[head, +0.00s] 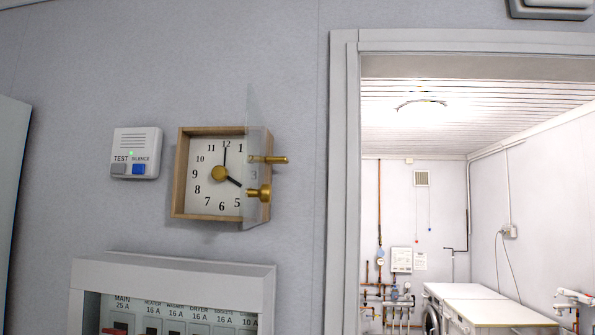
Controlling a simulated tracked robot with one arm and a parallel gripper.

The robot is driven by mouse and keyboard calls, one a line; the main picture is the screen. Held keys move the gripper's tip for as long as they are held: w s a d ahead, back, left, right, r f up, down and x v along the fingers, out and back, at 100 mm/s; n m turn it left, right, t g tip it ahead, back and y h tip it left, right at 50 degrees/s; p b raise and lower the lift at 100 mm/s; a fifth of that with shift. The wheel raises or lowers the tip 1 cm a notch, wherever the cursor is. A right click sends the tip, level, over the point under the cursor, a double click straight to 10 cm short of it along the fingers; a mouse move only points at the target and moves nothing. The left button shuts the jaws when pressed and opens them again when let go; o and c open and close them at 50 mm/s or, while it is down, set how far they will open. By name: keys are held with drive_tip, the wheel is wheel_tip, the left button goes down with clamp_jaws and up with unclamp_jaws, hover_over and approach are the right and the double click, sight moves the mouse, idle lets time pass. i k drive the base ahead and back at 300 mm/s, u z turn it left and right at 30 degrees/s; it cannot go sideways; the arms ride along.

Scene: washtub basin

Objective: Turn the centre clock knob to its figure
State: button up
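The clock (182,190) hangs on the grey wall left of the doorway, in a square wooden case with a white dial. The centre clock knob (218,173) is a round brass-coloured piece in the middle of the dial. One black hand points up at 12 and the other points toward 4. A clear pane (256,115) stands swung out at the clock's right side, over part of the dial's right edge. Two brass fittings, an upper one (270,160) and a lower one (262,194), stick out there. My gripper is not in view.
A box with TEST and SILENCE buttons (136,140) is on the wall left of the clock. A breaker panel (170,275) juts out below. The open doorway (343,200) at right leads to a room with white machines (480,300) and pipes.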

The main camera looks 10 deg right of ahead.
sight(219, 173)
drive_tip(key=z, duration=0.05)
drive_tip(key=i, duration=1)
drive_tip(key=u, duration=0.05)
